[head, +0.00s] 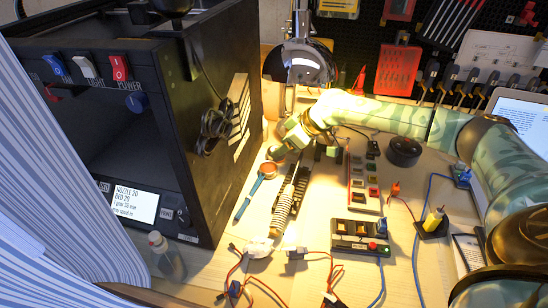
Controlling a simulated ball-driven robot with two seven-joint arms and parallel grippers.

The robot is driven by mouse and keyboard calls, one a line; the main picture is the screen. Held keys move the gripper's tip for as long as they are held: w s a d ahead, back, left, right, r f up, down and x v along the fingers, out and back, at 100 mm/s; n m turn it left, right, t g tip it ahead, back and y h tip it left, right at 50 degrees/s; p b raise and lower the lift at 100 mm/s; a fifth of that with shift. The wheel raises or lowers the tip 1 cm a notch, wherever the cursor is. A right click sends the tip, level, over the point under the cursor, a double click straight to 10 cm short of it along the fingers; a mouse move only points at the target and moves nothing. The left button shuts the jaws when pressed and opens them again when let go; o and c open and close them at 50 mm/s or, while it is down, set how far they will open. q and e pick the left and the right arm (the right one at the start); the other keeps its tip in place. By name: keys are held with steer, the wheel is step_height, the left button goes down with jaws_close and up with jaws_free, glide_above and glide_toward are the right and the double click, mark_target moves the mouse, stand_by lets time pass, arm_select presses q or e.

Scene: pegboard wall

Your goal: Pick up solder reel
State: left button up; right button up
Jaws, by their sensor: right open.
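A dark round reel (404,151), which looks like the solder reel, lies on the wooden workbench right of centre, just in front of my right forearm. My right arm comes in from the right and reaches across the back of the bench. My right gripper (283,140) is at the middle, close to the black printer's side, well left of the reel. It is open, and I see nothing between its fingers. My left gripper is not in view.
A large black printer (226,130) fills the left. A lamp (300,62) hangs above my right gripper. A blue-handled tool (250,196), a switch box (361,236) and loose wires lie in front. A pegboard (450,15) with tools stands behind.

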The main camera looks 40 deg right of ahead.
steer(key=x, duration=0.2)
steer(key=shift+w+f+b, duration=0.15)
steer(key=shift+f+b, duration=0.15)
steer(key=shift+f, duration=0.05)
steer(key=shift+r, duration=0.25)
steer(key=c, duration=0.8)
